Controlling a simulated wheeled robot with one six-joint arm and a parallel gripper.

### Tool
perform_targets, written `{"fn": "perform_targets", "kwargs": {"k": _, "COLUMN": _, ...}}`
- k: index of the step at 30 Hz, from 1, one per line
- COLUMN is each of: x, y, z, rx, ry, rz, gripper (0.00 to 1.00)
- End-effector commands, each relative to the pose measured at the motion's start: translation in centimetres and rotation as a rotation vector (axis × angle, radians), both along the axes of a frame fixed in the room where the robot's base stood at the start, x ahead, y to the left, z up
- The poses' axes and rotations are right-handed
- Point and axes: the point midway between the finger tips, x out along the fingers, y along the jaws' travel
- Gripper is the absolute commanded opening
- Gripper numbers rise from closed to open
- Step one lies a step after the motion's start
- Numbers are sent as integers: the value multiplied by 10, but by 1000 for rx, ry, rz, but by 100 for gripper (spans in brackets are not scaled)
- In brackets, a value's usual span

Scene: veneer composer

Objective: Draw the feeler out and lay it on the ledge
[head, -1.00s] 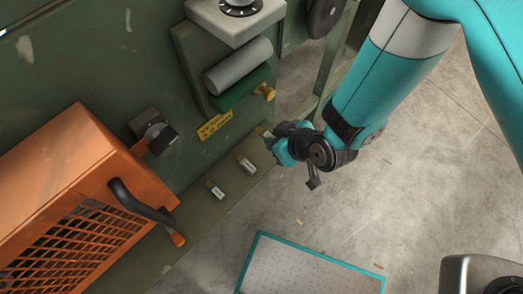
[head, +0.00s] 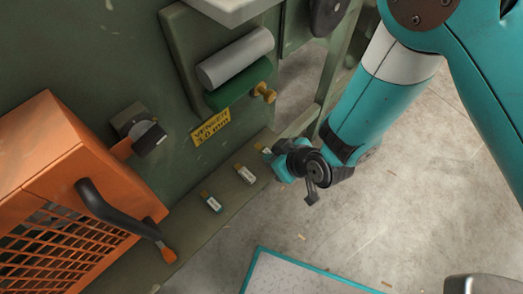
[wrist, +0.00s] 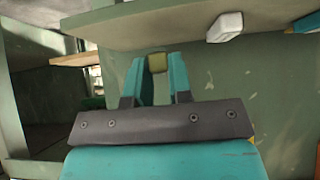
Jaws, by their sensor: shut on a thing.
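My gripper (head: 271,156) is at the right end of the ledge (head: 190,232), low along the green machine. In the wrist view my gripper (wrist: 158,72) is closed on a small olive-yellow block (wrist: 157,63), which looks like the end of the feeler. In the head view a brassy tip (head: 264,149) shows just past the fingers; the rest is hidden by them. I cannot tell whether it touches the ledge. Two similar small pieces with brass ends and pale bodies, one (head: 245,174) nearer and one (head: 212,203) farther left, lie on the ledge.
An orange grilled box (head: 75,185) with a black handle (head: 115,213) stands at the left. A grey roller (head: 236,58), a green roller (head: 238,86) and a yellow label (head: 211,127) are above the ledge. A teal-edged panel (head: 300,277) is below; open floor lies right.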

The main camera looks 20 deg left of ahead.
Motion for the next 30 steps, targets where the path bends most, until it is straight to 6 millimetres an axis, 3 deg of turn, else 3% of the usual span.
{"fn": "perform_targets", "kwargs": {"k": 18, "x": 0, "y": 0, "z": -19, "rx": 0, "ry": 0, "rz": 0, "gripper": 0}}
{"fn": "perform_targets", "kwargs": {"k": 28, "x": 0, "y": 0, "z": -20, "rx": 0, "ry": 0, "rz": 0, "gripper": 0}}
{"fn": "perform_targets", "kwargs": {"k": 29, "x": 0, "y": 0, "z": -20, "rx": 0, "ry": 0, "rz": 0, "gripper": 24}}
{"fn": "perform_targets", "kwargs": {"k": 30, "x": 0, "y": 0, "z": -20, "rx": 0, "ry": 0, "rz": 0, "gripper": 34}}
